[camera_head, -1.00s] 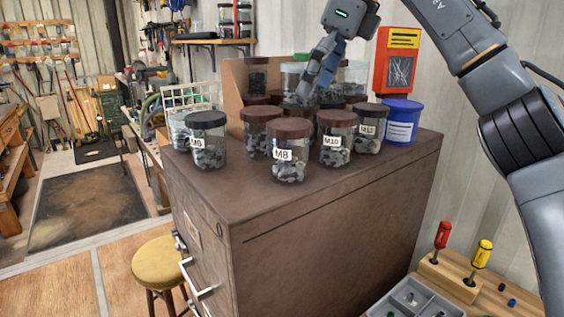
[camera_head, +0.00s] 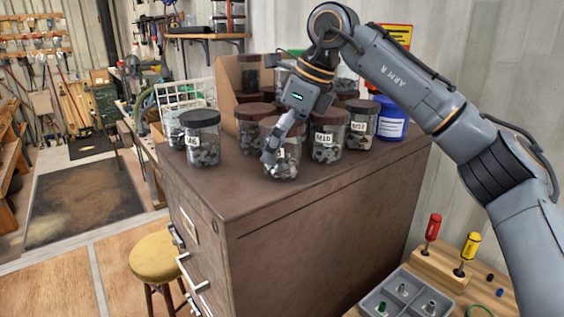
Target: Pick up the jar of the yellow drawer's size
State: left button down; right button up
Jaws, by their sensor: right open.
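The M8 jar (camera_head: 286,171), clear with dark lid and grey metal parts inside, stands at the front of the brown cabinet's top (camera_head: 240,190). My right gripper (camera_head: 270,157) is open, its fingers pointing down across the front of this jar and covering most of its label. I cannot tell whether they touch it. The M6 jar (camera_head: 205,150) stands to the left. The M10 jar (camera_head: 326,148) and a jar whose label looks like M12 (camera_head: 361,133) stand to the right. I see no yellow drawer. My left gripper is not in view.
More jars crowd behind in front of a cardboard panel (camera_head: 228,85). A blue tub (camera_head: 391,120) stands at the right. A yellow stool (camera_head: 155,257) is beside the cabinet. Red and yellow screwdrivers and a grey parts tray (camera_head: 378,297) sit at the lower right.

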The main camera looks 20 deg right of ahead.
jog(key=shift+s, duration=0.15)
jog(key=c, duration=1.4)
jog(key=shift+r, duration=0.1)
jog(key=shift+c, duration=0.2)
jog(key=shift+r, duration=0.1)
